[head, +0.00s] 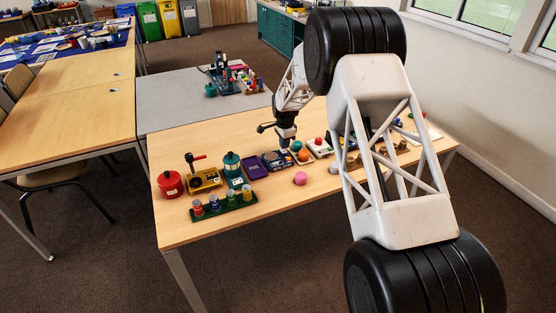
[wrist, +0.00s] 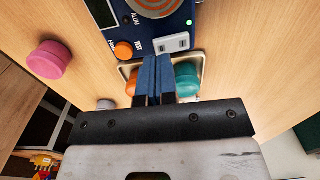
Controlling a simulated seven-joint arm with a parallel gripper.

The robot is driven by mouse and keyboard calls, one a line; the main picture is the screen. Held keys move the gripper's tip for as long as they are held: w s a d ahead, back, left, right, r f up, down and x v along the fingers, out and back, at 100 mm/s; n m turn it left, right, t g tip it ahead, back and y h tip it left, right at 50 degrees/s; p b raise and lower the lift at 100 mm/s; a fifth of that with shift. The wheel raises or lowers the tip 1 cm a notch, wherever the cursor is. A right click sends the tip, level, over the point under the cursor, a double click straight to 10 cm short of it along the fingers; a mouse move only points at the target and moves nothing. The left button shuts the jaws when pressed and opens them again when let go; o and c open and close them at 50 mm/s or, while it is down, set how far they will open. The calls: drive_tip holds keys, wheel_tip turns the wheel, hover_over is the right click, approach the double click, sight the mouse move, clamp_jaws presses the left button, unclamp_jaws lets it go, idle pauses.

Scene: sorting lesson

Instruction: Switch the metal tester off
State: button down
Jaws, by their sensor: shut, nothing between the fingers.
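The metal tester (wrist: 150,20) is a dark blue box at the top of the wrist view, with a round coil, an orange knob (wrist: 123,50) and a white switch (wrist: 170,43). A small green light (wrist: 189,22) shows on its face. In the head view the tester (head: 270,161) lies on the table, partly beside my gripper. My gripper (wrist: 156,62) is shut and empty. Its blue fingertips appear just below the white switch; I cannot tell if they touch it. The switch position is not clear.
A small tray (wrist: 201,66) with orange and teal pieces lies under my fingers. A pink cylinder (head: 300,178) stands on open table in front. A purple box (head: 254,167), a teal canister (head: 233,167) and a yellow device (head: 205,179) stand left of the tester.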

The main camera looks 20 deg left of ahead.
drive_tip(key=shift+f, duration=1.3)
idle(1.4)
drive_tip(key=shift+r, duration=3.5)
